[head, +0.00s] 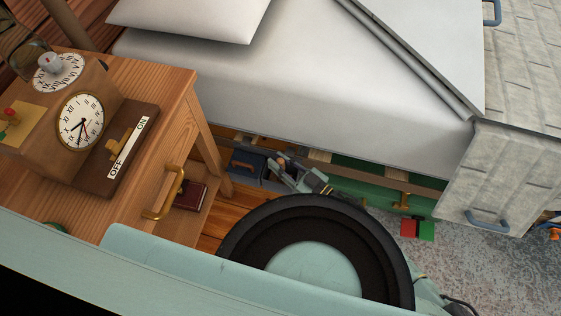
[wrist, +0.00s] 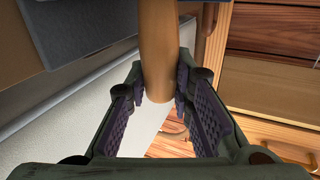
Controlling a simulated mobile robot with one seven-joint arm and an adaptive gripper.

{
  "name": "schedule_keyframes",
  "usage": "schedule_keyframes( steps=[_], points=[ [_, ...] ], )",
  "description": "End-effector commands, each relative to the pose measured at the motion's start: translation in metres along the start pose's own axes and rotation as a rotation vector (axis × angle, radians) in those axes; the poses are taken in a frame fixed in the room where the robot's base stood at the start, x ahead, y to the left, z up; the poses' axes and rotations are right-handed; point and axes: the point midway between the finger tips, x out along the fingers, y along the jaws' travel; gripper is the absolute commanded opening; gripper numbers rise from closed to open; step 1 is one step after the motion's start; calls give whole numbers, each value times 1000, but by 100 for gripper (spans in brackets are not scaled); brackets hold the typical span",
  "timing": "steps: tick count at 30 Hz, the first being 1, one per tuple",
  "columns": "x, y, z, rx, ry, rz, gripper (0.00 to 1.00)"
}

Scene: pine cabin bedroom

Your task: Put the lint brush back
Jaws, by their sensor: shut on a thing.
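My gripper (wrist: 160,100) is shut on a round wooden handle (wrist: 158,45), which looks like the handle of the lint brush. The handle runs up from between the purple pads to the top edge of the wrist view. I cannot clearly make out the brush's head. In the head view my gripper (head: 305,178) is low beside the bed, near its lower edge, partly hidden by my own arm. I cannot pick out the brush there.
The wooden nightstand (head: 185,95) stands at left, carrying a clock box (head: 70,112) and an ON/OFF switch board (head: 118,150). A dark red book (head: 192,195) lies on its lower shelf. The white bed (head: 320,90) is above. A red-green block (head: 417,228) lies on the grey rug (head: 480,275).

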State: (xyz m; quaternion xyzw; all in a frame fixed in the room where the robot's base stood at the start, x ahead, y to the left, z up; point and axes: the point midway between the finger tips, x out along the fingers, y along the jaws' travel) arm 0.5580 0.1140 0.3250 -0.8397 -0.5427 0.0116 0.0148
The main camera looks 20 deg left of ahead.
Motion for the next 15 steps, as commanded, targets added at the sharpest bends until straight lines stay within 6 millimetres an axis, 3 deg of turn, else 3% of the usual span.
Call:
schedule_keyframes(
  steps=[1,2,10,15],
  points=[
    [0,0,2,0,1,0,0],
    [0,0,2,0,0,0,22],
    [0,0,2,0,0,0,40],
    [0,0,2,0,0,1,41]
  ],
)
